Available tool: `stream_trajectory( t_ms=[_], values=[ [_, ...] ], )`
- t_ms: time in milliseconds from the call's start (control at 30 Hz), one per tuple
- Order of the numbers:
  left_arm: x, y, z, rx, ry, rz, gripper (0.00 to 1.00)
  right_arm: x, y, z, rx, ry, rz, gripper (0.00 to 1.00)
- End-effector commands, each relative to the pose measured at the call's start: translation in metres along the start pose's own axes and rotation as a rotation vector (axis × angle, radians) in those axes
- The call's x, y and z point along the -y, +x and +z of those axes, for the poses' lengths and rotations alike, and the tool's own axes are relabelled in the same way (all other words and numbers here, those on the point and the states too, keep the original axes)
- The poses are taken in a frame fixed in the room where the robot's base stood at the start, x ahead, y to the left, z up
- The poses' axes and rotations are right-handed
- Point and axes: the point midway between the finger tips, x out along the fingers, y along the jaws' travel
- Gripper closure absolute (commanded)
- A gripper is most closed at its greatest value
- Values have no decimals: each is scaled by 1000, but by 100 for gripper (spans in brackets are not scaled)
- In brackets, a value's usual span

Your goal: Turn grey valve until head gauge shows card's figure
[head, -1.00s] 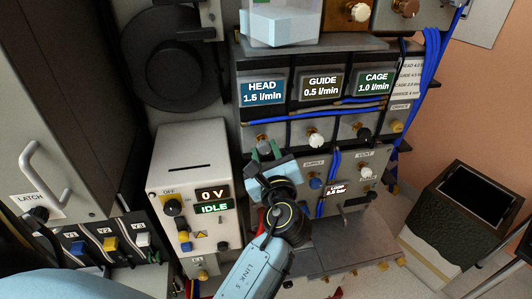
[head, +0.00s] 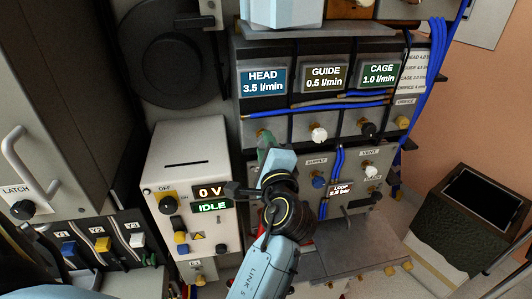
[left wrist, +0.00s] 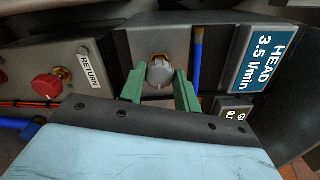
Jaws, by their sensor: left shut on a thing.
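The grey valve (left wrist: 160,73) sits on a brass stem in the left wrist view, between the green fingers of my left gripper (left wrist: 160,88). My left gripper (head: 267,143) is shut on it, below the head gauge (head: 263,84) in the head view; there the gripper hides the valve. The head gauge reads 3.5 l/min on blue, and also shows in the left wrist view (left wrist: 266,52). The card (head: 413,72) is at the right of the gauges; its head line seems to read 4.0, but the print is small. My right gripper is not in view.
The guide gauge (head: 324,78) reads 0.5 and the cage gauge (head: 379,75) 1.0 l/min. A white valve (head: 319,134) and a black valve (head: 368,129) sit right of my gripper. A red knob (left wrist: 47,87) is left of the grey valve. Blue hoses run nearby.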

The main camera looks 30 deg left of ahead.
Motion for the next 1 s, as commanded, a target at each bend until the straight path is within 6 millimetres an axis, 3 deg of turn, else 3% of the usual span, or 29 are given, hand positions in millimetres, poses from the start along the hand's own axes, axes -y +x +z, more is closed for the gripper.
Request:
stream_trajectory(
  t_ms=[400, 967, 1000],
  values=[
    [-2, 0, 0, 0, -203, 1, 91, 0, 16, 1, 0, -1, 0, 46],
    [-1, 0, 0, -1, -235, 1, 91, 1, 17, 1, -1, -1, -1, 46],
    [-1, 0, 0, -1, -235, 1, 67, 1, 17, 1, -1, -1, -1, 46]
  ],
)
